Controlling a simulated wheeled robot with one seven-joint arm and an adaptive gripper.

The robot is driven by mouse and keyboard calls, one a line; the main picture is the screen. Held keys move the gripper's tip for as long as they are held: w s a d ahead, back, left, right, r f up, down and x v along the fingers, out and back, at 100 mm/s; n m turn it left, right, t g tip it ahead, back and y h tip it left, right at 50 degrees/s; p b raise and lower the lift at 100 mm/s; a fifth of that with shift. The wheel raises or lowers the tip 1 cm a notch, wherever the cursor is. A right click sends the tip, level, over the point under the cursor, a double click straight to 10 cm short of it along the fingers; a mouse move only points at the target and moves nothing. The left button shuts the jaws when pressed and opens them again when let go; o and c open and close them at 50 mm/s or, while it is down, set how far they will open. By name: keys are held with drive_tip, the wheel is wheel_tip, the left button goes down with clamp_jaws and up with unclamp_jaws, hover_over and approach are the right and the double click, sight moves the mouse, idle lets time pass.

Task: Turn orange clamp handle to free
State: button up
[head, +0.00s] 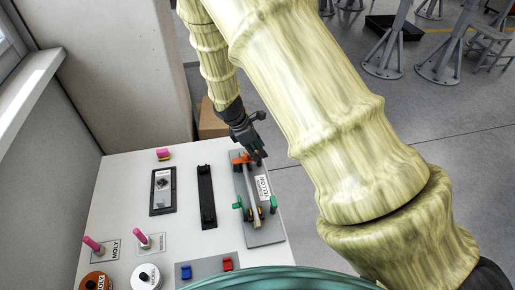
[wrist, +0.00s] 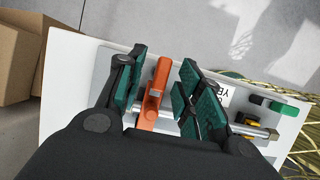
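The orange clamp handle (head: 238,159) is at the far end of a grey fixture plate (head: 265,238) on the white table. In the wrist view the orange handle (wrist: 151,106) lies between my gripper's two green-padded fingers, with a visible gap on the right and a narrower one on the left. My gripper (head: 259,154) reaches down over the far end of the plate and is open; it also shows in the wrist view (wrist: 163,62). Contact with the handle cannot be made out. A pale rod (head: 254,208) runs along the plate, partly hidden in the wrist view.
Green handles (head: 274,203) flank the rod's near end. A black rail (head: 206,196) and a dark-framed panel (head: 163,192) lie left. A cardboard box (head: 211,124) stands beyond the table.

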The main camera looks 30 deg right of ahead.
drive_tip(key=shift+s+d+f, duration=0.15)
drive_tip(key=shift+s+f, duration=0.05)
clamp_jaws()
